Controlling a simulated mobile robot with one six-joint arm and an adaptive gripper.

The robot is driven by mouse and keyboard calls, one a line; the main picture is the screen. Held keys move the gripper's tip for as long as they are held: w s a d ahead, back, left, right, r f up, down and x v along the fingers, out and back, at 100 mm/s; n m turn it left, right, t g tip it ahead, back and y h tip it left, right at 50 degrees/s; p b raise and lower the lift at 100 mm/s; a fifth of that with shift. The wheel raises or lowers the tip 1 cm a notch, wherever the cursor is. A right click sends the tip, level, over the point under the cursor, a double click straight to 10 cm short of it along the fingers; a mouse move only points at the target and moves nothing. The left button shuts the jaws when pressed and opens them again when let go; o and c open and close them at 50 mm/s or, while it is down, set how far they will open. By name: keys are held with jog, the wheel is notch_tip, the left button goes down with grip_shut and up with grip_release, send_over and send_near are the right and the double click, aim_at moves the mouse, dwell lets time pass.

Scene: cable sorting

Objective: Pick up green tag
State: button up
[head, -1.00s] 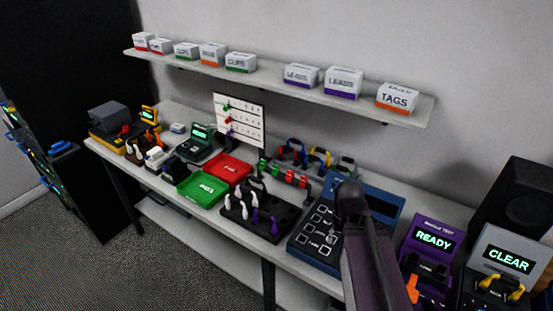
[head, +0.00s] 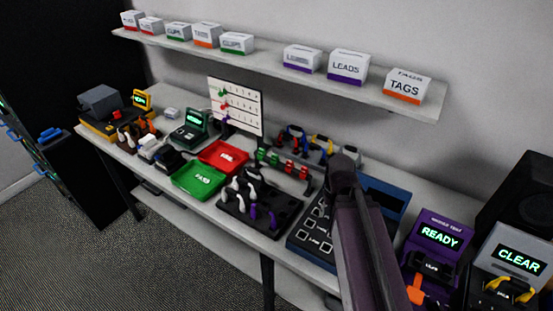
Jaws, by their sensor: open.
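A small green piece (head: 223,93), which may be the green tag, sits at the upper left of the upright white board (head: 245,103). A small red piece (head: 223,106) is below it. Green pieces also stand in a low rack (head: 262,155) right of the red tray, and I cannot tell whether any is a tag. My arm rises from the lower right edge over the bench, its top near the blue panel. My gripper is not visible, and nothing is seen held.
A green tray (head: 198,181) and a red tray (head: 236,152) lie mid-bench. A black holder (head: 262,222) with white and purple pieces is in front. A purple READY device (head: 436,240) and a grey CLEAR device (head: 512,262) stand at right. A shelf (head: 270,55) with labelled boxes overhangs the back.

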jog(key=shift+o, duration=0.2)
jog(key=w+a+r+m+p, duration=0.1)
jog(key=w+a+r+p, duration=0.3)
jog(key=w, duration=0.3)
jog(key=w+a+r+m+p, duration=0.2)
jog(key=w+a+r+p, duration=0.2)
jog(key=w, duration=0.4)
jog(key=shift+a+r+m+p, duration=0.2)
jog(key=shift+r+m+p, duration=0.1)
jog(key=shift+r+p, duration=0.1)
notch_tip(320, 180, up, 6)
jog(key=f+m+p, duration=0.1)
jog(key=m+p, duration=0.2)
jog(key=p, duration=0.3)
send_over(275, 155)
jog(key=shift+s+a+r+b, duration=0.15)
jog(key=shift+a+r+b, duration=0.05)
jog(key=shift+b, duration=0.1)
jog(key=shift+f, duration=0.15)
notch_tip(275, 155, down, 8)
jog(key=b, duration=0.8)
jog(key=shift+f+b, duration=0.15)
jog(key=shift+b, duration=0.15)
jog(key=shift+f, duration=0.1)
jog(key=shift+d+f+b, duration=0.2)
jog(key=shift+f+b, duration=2.35)
jog(key=shift+b, duration=0.05)
